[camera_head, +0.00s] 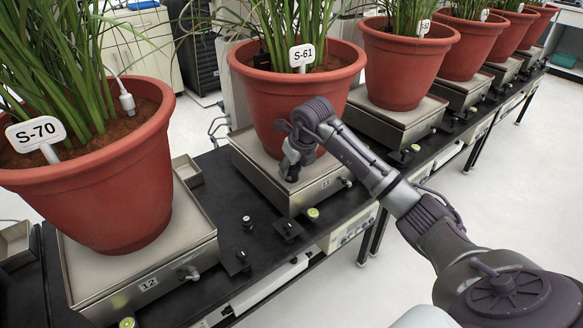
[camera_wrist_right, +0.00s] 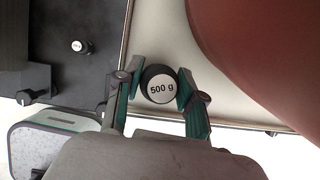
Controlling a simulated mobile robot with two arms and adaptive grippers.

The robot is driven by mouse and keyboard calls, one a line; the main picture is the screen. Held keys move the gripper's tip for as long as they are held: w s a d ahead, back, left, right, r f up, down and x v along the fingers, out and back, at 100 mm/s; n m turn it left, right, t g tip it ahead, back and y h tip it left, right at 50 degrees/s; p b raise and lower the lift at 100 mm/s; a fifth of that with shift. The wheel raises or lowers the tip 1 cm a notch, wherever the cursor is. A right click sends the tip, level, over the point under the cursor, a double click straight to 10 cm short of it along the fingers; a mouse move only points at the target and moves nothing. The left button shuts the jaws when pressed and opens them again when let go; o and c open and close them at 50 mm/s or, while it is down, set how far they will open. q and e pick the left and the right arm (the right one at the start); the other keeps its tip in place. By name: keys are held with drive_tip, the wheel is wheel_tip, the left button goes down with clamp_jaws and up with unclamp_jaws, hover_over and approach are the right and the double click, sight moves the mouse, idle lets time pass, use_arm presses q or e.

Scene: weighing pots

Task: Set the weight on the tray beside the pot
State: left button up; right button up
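The weight (camera_wrist_right: 158,88), a dark cylinder with a white "500 g" top, is between the two fingers of my right gripper (camera_wrist_right: 159,80). Both fingers appear to touch its sides. In the head view my right gripper (camera_head: 293,158) is low beside the red pot S-61 (camera_head: 283,108), over the front part of its metal tray (camera_head: 290,198). The wrist view shows the weight over this pale tray (camera_wrist_right: 165,38), near its edge, with the pot (camera_wrist_right: 265,45) to the right. I cannot tell whether the weight touches the tray. My left gripper is out of view.
Pot S-70 (camera_head: 110,185) stands on tray 12 (camera_head: 190,232) at left; more potted plants (camera_head: 405,65) line the bench at right. Small dark objects (camera_head: 247,223) sit on the black bench top between the trays. The floor (camera_head: 480,140) in front is clear.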

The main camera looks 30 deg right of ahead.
drive_tip(key=o, duration=0.4)
